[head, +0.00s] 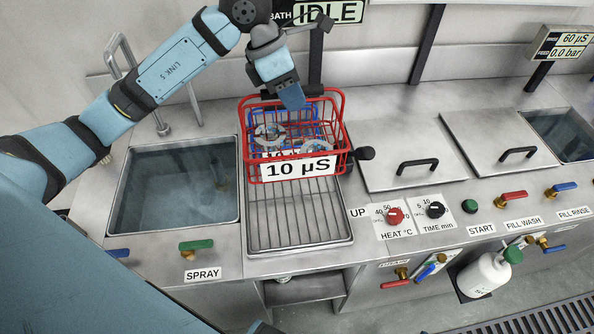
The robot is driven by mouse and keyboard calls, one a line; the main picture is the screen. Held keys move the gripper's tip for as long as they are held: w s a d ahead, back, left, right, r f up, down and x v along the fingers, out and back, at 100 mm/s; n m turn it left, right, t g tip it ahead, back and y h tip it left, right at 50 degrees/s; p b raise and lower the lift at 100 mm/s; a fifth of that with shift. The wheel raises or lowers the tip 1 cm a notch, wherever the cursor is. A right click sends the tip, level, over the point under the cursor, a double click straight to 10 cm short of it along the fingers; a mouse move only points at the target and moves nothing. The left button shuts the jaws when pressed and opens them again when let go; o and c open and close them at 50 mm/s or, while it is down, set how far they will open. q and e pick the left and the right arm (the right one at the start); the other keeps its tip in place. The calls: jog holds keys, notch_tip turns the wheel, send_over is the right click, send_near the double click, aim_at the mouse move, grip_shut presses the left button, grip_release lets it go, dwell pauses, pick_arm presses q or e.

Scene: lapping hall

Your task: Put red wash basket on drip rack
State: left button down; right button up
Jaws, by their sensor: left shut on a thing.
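The red wash basket (342,124) is a wire basket with a white "10 µS" plate (297,168) across its front. It holds several ring-shaped metal parts (269,134). My left gripper (291,98) reaches down from above and is shut on the basket near its back rim. The drip rack (298,216) is a barred steel tray below and in front of the basket. The basket covers the rack's far part, and I cannot tell whether they touch. Blue wire (310,117) shows through the red wires; its full shape is hidden. My right gripper is not in view.
A water-filled basin (174,188) with a tap lies left of the rack. Lidded tanks (405,158) stand to the right, with a black knob (364,153) close to the basket. Knobs and valve levers (512,195) line the front. The rack's near part is bare.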

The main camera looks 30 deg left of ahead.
pick_arm(q)
notch_tip(320, 180, down, 20)
jog(key=p, duration=0.1)
jog(key=shift+r+p, duration=0.15)
jog(key=shift+p, duration=0.2)
dwell(0.4)
jog(key=c, duration=1.1)
grip_release()
jog(key=shift+f, duration=0.2)
jog(key=shift+o, duration=0.4)
jog(key=shift+s, duration=0.1)
jog(key=b+v, duration=0.1)
jog(key=v, duration=1.1)
jog(key=shift+r+b, duration=0.15)
jog(key=shift+b, duration=0.25)
